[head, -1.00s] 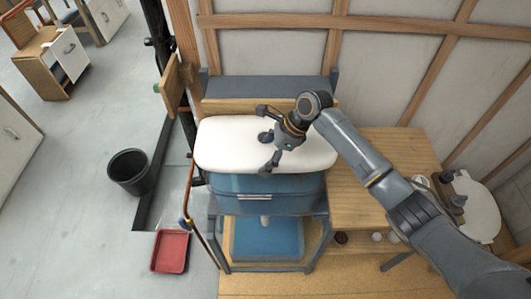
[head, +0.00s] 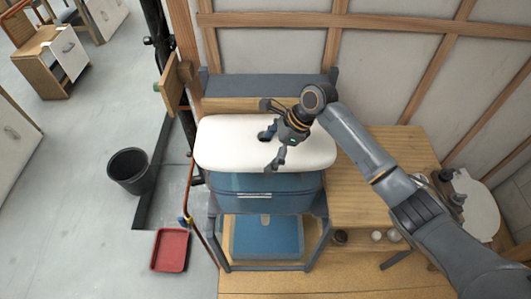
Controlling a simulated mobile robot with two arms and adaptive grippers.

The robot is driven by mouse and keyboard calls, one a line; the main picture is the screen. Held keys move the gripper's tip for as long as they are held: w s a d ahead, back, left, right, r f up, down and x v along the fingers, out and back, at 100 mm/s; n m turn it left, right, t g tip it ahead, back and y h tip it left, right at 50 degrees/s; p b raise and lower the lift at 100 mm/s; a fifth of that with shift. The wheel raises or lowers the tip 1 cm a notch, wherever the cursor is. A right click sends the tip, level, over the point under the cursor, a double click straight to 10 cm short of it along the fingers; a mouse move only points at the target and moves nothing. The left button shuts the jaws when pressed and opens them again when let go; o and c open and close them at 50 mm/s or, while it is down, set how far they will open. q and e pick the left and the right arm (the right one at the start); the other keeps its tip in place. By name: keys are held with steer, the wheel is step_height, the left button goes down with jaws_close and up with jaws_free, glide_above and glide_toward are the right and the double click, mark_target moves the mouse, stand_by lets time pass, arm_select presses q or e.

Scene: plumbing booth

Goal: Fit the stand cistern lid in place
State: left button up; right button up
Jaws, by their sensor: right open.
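The white cistern lid (head: 222,142) lies flat and roughly level on top of the blue cistern (head: 265,192) in the grey stand (head: 226,245). The cistern's front wall shows below the lid's front edge; whether the lid is fully seated all round cannot be seen. My right gripper (head: 268,135) is above the middle of the lid with its fingers spread, holding nothing visible. A small dark blue part shows between the fingers; I cannot tell whether it belongs to the lid. My left gripper is not in view.
A wooden bench (head: 375,205) stands to the right, with a pale round item (head: 478,205) near the wall. A black bucket (head: 128,170) and a red tray (head: 170,250) are on the floor at left. A dark vertical pipe and wooden post stand close to the cistern's left.

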steer(key=v, duration=1)
steer(key=shift+r, duration=0.2)
steer(key=shift+f, duration=0.1)
